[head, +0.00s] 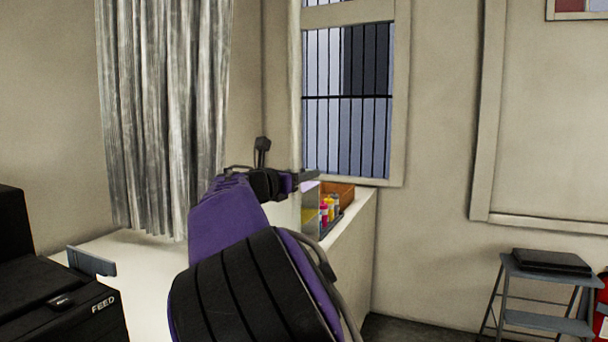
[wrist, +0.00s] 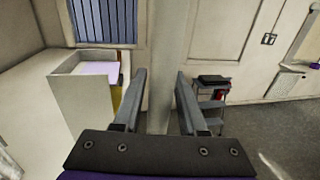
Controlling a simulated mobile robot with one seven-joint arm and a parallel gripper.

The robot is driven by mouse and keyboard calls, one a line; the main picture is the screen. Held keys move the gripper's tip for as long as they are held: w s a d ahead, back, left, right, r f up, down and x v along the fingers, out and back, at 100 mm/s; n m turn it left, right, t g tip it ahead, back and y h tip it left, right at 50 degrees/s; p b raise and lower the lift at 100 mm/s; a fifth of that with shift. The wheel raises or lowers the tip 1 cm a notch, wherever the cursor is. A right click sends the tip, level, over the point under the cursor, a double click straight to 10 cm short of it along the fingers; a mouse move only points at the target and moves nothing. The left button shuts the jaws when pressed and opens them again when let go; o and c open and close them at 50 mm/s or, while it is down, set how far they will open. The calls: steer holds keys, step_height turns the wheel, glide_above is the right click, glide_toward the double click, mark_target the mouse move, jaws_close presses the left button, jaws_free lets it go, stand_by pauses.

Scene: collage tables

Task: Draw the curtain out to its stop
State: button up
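The curtain (head: 165,110) hangs in grey, streaked folds at the left of the head view, its hem just above a white surface. No curtain cloth shows between the fingers.
A barred window (head: 347,100) is behind my gripper. Below it, bottles (head: 326,210) and a brown box (head: 339,191) sit on a white ledge. A black machine (head: 50,300) marked FEED is at lower left. A grey step stool (head: 540,320) bears a black flat object (head: 550,262).

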jaws_close()
stand_by(1.1)
